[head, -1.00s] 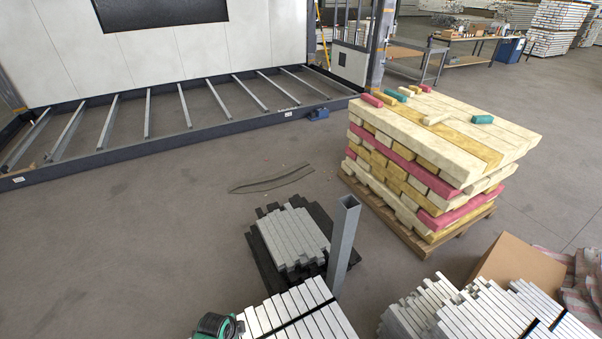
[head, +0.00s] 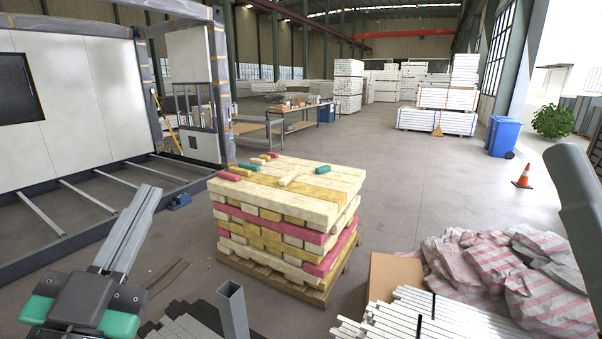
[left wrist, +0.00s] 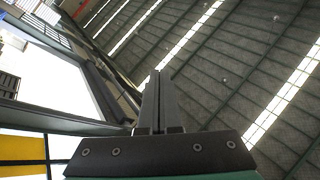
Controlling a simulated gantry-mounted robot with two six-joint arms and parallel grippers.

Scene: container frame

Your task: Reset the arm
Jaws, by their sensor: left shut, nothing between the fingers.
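My left gripper (head: 146,192) is raised at the lower left of the head view, with grey fingers on a dark body with green parts. Its fingers lie together with nothing between them. The left wrist view shows the same shut fingers (left wrist: 160,74) pointing up toward the ceiling. The gripper is apart from every object in view. My right gripper is not in view.
A pallet stack of cream, yellow and red beams (head: 275,205) stands mid-view. A steel floor frame (head: 100,205) lies left. An upright square tube (head: 233,312), cardboard box (head: 393,275), white bars (head: 430,318) and striped sacks (head: 500,265) are in front. The floor beyond is open.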

